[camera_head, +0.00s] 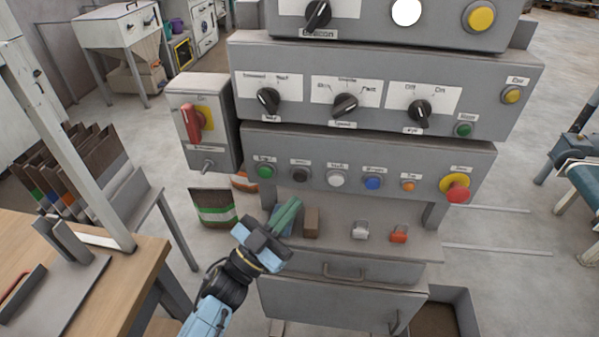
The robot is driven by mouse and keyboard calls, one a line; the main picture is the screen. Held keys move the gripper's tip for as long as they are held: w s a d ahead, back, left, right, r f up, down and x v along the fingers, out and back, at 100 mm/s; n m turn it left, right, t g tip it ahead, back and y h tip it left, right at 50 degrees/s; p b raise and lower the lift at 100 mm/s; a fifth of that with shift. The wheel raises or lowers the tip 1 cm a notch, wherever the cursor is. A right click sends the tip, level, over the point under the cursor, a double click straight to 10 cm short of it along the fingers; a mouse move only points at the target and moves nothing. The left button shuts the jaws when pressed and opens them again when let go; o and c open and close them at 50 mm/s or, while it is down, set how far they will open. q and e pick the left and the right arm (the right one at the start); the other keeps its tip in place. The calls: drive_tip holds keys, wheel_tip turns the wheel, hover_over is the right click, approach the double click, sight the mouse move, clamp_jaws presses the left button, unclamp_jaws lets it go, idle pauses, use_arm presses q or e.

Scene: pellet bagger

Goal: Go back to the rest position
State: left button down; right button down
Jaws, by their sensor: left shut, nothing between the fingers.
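My left gripper (290,207) reaches in from the bottom left on a light blue and black arm. It is in front of the left end of the shelf (335,245) under the control panels. Its greenish fingers are together and point up and away, with nothing held between them. I cannot tell whether the fingertips touch the shelf or anything on it. My right gripper is out of view.
The grey control cabinet (470,155) fills the middle, with knobs, buttons and a red emergency stop (457,190). A small brown block (311,222) stands beside the gripper. A wooden table (140,270) is at left. Open floor (520,270) lies right.

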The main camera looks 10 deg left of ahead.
use_arm(q)
drive_tip(key=shift+s, duration=0.95)
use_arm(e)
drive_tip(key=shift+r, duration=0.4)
use_arm(q)
drive_tip(key=a+f+n+g+y, duration=0.3)
drive_tip(key=f+n+y, duration=0.3)
drive_tip(key=f, duration=1.3)
drive_tip(key=s+a+f+g+y, duration=0.25)
drive_tip(key=s+f, duration=0.25)
drive_tip(key=f, duration=0.3)
drive_tip(key=s+a+f+g+y, duration=0.1)
drive_tip(key=s+f+g+y, duration=0.15)
drive_tip(key=s+f, duration=0.45)
drive_tip(key=s+a+f+g, duration=0.2)
drive_tip(key=s+f, duration=0.3)
drive_tip(key=s, duration=0.4)
drive_tip(key=s+a+f+g+y, duration=0.1)
drive_tip(key=s+a+f+g, duration=0.2)
drive_tip(key=s, duration=0.6)
drive_tip(key=s+a+f+n+g+y, duration=0.1)
drive_tip(key=s+a+f+g, duration=0.1)
drive_tip(key=s+f+g, duration=0.3)
drive_tip(key=s+f, duration=0.4)
drive_tip(key=shift+a+g, duration=0.3)
drive_tip(key=shift+a, duration=0.05)
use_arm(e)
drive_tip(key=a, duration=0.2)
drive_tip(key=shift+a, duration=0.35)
